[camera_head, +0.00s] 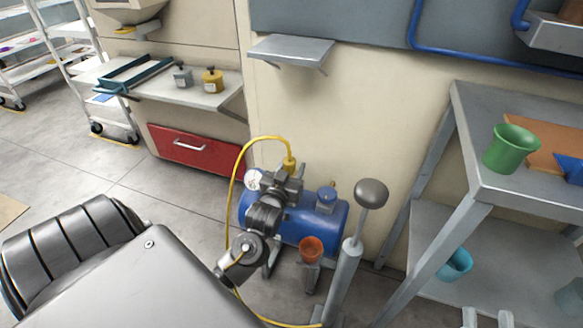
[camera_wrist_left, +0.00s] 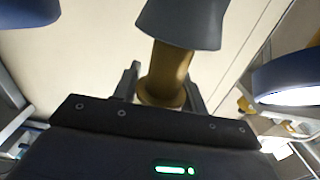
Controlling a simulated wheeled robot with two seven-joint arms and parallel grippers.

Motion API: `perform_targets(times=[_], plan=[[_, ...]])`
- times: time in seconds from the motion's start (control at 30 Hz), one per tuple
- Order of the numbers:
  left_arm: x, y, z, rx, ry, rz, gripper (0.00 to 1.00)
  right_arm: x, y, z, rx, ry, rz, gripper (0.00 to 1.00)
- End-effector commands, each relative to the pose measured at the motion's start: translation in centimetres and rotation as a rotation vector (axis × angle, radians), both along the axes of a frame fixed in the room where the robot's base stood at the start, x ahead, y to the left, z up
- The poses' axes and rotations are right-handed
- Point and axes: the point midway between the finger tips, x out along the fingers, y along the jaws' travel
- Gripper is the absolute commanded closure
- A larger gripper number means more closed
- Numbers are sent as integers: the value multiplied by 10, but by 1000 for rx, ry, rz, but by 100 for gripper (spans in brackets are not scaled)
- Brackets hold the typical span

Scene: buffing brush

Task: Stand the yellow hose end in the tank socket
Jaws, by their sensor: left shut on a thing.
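The yellow hose (camera_head: 232,190) rises from the floor and arcs over to its upright yellow end (camera_head: 290,162). My left gripper (camera_head: 289,174) is shut on this hose end, above the blue tank (camera_head: 322,226). In the left wrist view, a brass-coloured cylinder (camera_wrist_left: 168,72) stands between the fingers of my left gripper (camera_wrist_left: 163,95), under a dark flared piece. The tank carries a round gauge (camera_head: 253,180) and a blue cap (camera_head: 326,195). My arm hides part of the tank, and I cannot make out the socket.
An orange cup (camera_head: 312,247) sits on a grey stand before the tank. A grey post with a rounded knob (camera_head: 371,193) rises to the right. A metal shelf unit (camera_head: 470,185) holds a green cup (camera_head: 510,149). A red drawer (camera_head: 190,151) is behind left; floor between is open.

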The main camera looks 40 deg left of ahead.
Motion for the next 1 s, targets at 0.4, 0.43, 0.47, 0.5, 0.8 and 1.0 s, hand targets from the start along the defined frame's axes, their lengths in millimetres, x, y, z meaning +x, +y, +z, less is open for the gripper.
perform_targets(times=[0.4,0.43,0.47,0.5,0.8,1.0], plan=[[0,0,-16,0,1,0,82,0,0,-7,0,0,0,64],[0,0,-17,0,1,0,82,0,0,-7,0,0,0,64],[0,0,-17,0,0,0,82,0,0,-7,0,0,0,64],[0,0,-18,0,0,0,82,0,0,-7,0,0,0,64],[0,0,-17,0,0,0,82,0,0,-7,0,0,0,64],[0,0,-18,0,0,0,82,0,0,-7,0,0,0,64]])
